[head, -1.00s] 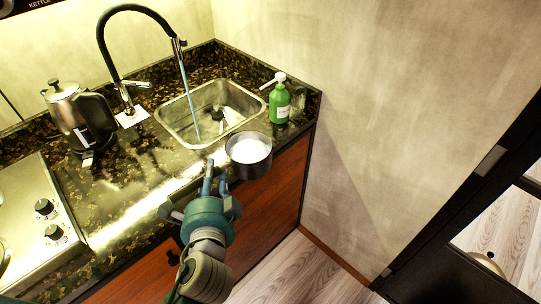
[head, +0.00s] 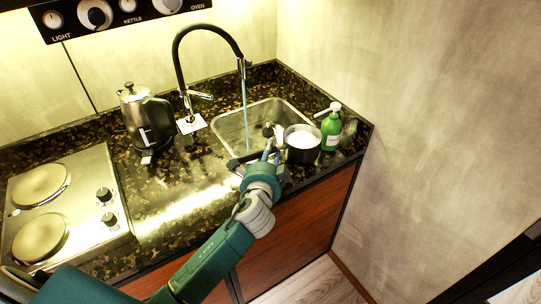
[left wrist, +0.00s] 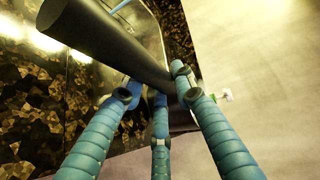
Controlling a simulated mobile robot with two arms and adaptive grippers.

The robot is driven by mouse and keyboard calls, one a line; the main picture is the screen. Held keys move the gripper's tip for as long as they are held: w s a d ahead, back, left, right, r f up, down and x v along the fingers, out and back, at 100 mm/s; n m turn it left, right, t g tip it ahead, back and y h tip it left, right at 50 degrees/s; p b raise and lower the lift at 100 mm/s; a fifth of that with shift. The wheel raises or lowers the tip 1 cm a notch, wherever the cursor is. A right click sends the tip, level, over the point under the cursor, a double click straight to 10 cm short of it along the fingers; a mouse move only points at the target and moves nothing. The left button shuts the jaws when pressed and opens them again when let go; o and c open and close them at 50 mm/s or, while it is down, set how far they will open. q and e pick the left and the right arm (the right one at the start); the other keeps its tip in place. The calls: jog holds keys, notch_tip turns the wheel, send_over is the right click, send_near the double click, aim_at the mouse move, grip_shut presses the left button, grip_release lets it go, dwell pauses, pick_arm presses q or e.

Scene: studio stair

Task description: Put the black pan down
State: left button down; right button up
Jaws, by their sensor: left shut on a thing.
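The black pan (head: 304,155), pale inside, is at the right front of the sink, beside the green bottle. It looks level. I cannot tell whether its base touches the counter or hangs just above it. My left gripper (head: 268,153) reaches in from the front left and is shut on the pan's handle, mostly hidden in the head view. In the left wrist view the thick dark handle (left wrist: 100,38) runs between the blue fingers (left wrist: 158,92). My right gripper is not in view.
The steel sink (head: 228,132) has water running from the black tap (head: 181,62). The green pump bottle (head: 331,132) stands near the right wall. A kettle (head: 147,120) and a two-plate hob (head: 70,205) are at the left. Bare counter (head: 180,185) lies between hob and sink.

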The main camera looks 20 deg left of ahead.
pick_arm(q)
jog(key=shift+w+r, duration=0.25)
jog(key=shift+w, duration=0.2)
jog(key=shift+w+a+f, duration=0.1)
jog(key=shift+f, duration=0.15)
notch_tip(320, 180, down, 2)
jog(key=shift+f, duration=0.55)
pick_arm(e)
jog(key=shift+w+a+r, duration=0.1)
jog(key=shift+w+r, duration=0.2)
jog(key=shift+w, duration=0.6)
pick_arm(q)
jog(key=shift+f, duration=0.2)
jog(key=c, duration=1.4)
grip_release()
jog(key=shift+s+f, duration=0.1)
jog(key=shift+s, duration=0.1)
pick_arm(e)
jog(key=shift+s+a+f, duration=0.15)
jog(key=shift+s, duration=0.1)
